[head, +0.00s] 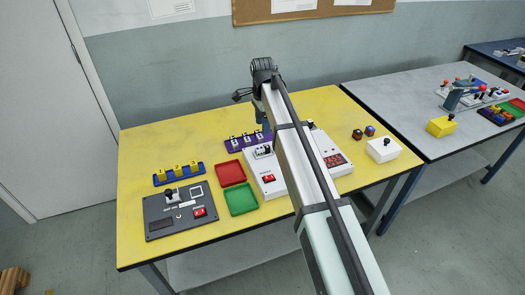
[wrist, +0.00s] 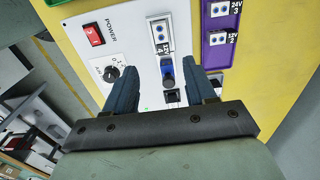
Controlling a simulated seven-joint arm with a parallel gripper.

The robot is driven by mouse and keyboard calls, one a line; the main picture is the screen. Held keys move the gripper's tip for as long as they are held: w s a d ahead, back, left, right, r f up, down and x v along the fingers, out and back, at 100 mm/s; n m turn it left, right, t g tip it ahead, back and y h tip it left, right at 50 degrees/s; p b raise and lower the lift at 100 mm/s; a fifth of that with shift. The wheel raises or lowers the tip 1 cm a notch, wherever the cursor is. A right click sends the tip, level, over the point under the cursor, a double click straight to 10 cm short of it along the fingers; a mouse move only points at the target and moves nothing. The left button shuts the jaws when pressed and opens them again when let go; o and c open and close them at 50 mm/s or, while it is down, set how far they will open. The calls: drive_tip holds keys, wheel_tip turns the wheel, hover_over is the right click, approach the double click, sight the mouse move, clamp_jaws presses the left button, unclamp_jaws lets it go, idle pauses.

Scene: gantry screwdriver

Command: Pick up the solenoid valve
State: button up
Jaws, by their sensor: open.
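I cannot tell for sure which part is the solenoid valve. In the wrist view, a pale block with two blue ports (wrist: 161,36) sits on the white panel (wrist: 112,30). Just below it, a small blue cylindrical part (wrist: 168,84) stands between my fingers. Similar two-port blocks, marked 24V (wrist: 219,9) and 12V (wrist: 220,38), sit in a purple rack (wrist: 216,58). My gripper (wrist: 161,70) is open over the panel, its fingers apart on either side of the blue part. Contact with the panel cannot be judged. In the head view my arm hides part of the panel.
The yellow table (head: 150,142) also holds a red tray (head: 231,173), a green tray (head: 241,199), a dark panel (head: 180,210) and a blue rack of yellow blocks (head: 178,173). A white box (head: 383,149) and two small cubes stand right.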

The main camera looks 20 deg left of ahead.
sight(263, 148)
drive_tip(key=shift+w+a+f, duration=0.1)
drive_tip(key=shift+f, duration=5.4)
clamp_jaws()
